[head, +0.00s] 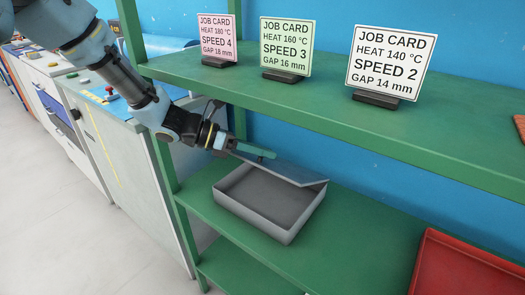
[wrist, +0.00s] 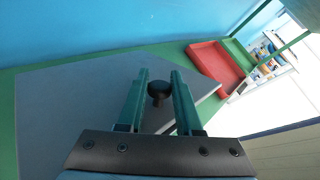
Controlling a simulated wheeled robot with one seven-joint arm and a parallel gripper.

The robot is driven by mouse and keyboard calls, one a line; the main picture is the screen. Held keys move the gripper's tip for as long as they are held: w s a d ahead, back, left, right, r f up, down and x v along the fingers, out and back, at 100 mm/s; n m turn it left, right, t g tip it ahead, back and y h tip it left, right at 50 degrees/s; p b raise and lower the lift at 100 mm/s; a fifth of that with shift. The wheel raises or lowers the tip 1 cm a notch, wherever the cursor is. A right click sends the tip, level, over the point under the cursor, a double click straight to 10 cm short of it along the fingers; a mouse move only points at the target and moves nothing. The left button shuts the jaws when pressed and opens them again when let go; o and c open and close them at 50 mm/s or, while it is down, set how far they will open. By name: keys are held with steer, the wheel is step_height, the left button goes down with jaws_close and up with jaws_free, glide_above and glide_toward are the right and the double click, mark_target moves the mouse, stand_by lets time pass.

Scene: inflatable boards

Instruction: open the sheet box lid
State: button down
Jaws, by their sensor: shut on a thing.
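The sheet box (head: 262,222) is a grey, shallow box on the green middle shelf, and its inside shows and looks empty. Its blue-grey lid (head: 296,172) is raised and tilted above the back part of the box. Whether the lid's rear edge touches the box is hard to tell. In the wrist view the lid (wrist: 60,108) is a broad grey plate with a black round knob (wrist: 158,90). My gripper (head: 262,153) is at the lid's top, its green fingers (wrist: 160,82) shut on the knob, one finger on each side.
A red tray (head: 462,268) sits right of the box, with bare shelf between. A green post (head: 160,130) stands to the left, and a blue wall (head: 350,150) behind.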

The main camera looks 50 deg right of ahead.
steer(key=c, duration=0.6)
jaws_free()
steer(key=shift+w, duration=0.1)
steer(key=b+v, duration=0.1)
steer(key=v, duration=0.9)
steer(key=shift+w+a+r, duration=0.15)
steer(key=shift+w+a, duration=0.05)
steer(key=shift+w, duration=0.05)
